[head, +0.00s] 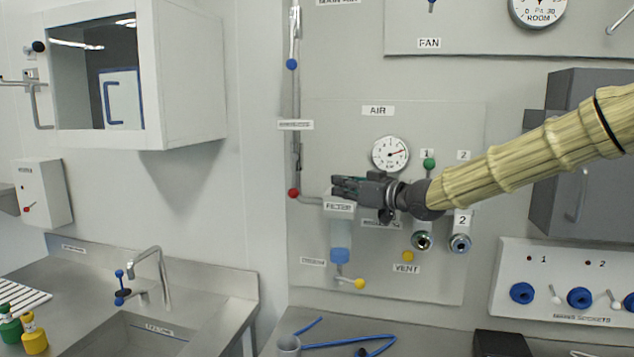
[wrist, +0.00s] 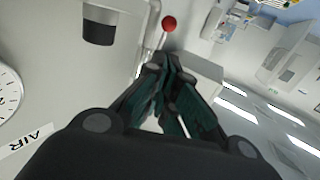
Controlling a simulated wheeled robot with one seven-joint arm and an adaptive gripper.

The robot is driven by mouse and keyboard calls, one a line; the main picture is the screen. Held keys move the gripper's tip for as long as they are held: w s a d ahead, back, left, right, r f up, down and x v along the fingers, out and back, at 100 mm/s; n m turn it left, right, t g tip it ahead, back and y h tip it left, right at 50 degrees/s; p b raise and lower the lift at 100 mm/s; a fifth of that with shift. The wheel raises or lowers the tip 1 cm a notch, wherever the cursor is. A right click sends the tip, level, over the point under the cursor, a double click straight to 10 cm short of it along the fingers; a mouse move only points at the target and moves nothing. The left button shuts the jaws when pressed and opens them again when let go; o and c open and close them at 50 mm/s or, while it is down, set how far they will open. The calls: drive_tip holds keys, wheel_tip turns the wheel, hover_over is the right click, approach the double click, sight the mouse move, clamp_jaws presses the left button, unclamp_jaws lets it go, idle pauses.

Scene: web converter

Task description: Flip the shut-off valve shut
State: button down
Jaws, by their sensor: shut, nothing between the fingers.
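A lever with a red ball knob (head: 293,193) sits at the lower end of the vertical pipe left of the AIR panel. I cannot read a label that names the shut-off valve. In the wrist view the red knob (wrist: 169,23) shows just beyond my fingertips, with a gap between. My gripper (head: 338,187) points left in front of the panel, above the FILTER label (head: 339,206). Its fingers are shut and empty, to the right of the red knob. The fingertips also show in the wrist view (wrist: 165,65).
A pressure gauge (head: 390,154) is above my gripper and a green knob (head: 429,163) is to the right. A blue knob (head: 291,64) sits higher on the pipe. A yellow knob (head: 360,284) is below the filter. Wall left of the pipe is clear.

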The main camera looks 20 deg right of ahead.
drive_tip(key=w, duration=0.1)
drive_tip(key=p, duration=0.2)
approach(294, 180)
drive_tip(key=p+x, duration=0.1)
drive_tip(key=x, duration=0.1)
drive_tip(key=p+x, duration=0.2)
drive_tip(key=x, duration=0.1)
drive_tip(key=shift+w+r, duration=0.35)
drive_tip(key=shift+w+a+f, duration=0.15)
drive_tip(key=shift+w+a, duration=0.15)
drive_tip(key=shift+w, duration=0.3)
drive_tip(key=shift+a+f+b, duration=0.2)
drive_tip(key=shift+b, duration=0.1)
